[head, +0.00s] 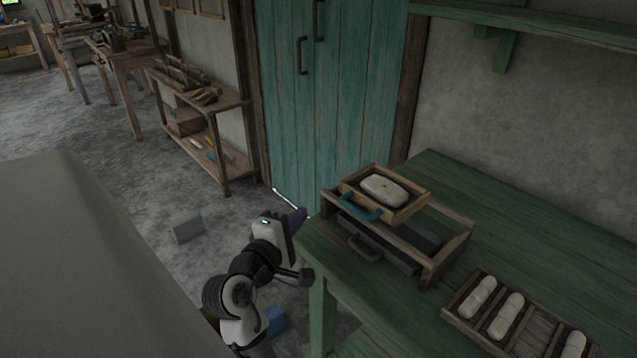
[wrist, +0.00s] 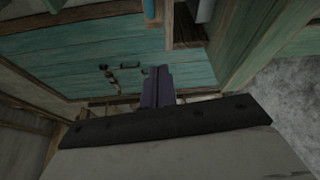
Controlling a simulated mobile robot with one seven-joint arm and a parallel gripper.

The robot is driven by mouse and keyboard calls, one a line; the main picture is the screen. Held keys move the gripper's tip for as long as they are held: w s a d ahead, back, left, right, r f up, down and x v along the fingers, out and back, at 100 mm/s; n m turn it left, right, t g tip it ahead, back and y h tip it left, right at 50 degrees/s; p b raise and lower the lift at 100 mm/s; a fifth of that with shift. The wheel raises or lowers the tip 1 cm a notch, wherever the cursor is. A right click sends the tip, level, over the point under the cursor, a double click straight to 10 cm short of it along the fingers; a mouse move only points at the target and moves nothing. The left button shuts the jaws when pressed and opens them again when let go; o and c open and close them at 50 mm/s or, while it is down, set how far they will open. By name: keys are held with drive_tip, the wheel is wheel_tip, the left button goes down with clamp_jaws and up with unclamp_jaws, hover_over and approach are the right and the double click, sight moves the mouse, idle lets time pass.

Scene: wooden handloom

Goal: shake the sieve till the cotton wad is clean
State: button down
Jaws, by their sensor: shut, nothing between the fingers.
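The sieve (head: 409,209) is a small square wooden tray with a blue handle (head: 357,208) on its front left side. It sits on top of a wooden frame (head: 452,250) on the green table. The pale, oblong cotton wad (head: 384,189) lies in the sieve. Its surface is too small in view to tell how clean it is. My gripper (head: 300,215) is to the left of the sieve and its handle, apart from both. Its purple fingers, also in the wrist view (wrist: 158,84), are shut and empty. The wrist view shows neither sieve nor wad clearly.
A dark grey drawer or tray (head: 375,249) with a handle sits inside the frame. A slotted wooden rack (head: 535,334) with several pale rolls lies at the table's front right. The green table (head: 520,220) is bare behind it. A teal door (head: 345,100) stands behind.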

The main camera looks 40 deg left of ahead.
sight(356, 214)
drive_tip(key=x, duration=0.6)
drive_tip(key=p+x, duration=0.1)
drive_tip(key=x, duration=0.2)
drive_tip(key=shift+r, duration=0.2)
drive_tip(key=d, duration=0.2)
drive_tip(key=d+p, duration=0.1)
drive_tip(key=d, duration=0.1)
drive_tip(key=shift+s+r, duration=0.15)
drive_tip(key=shift+r, duration=0.05)
drive_tip(key=d, duration=0.2)
drive_tip(key=d+p, duration=0.1)
drive_tip(key=d, duration=0.1)
drive_tip(key=d+p, duration=0.1)
drive_tip(key=d, duration=0.1)
drive_tip(key=shift+s+d, duration=0.3)
drive_tip(key=shift+a, duration=0.15)
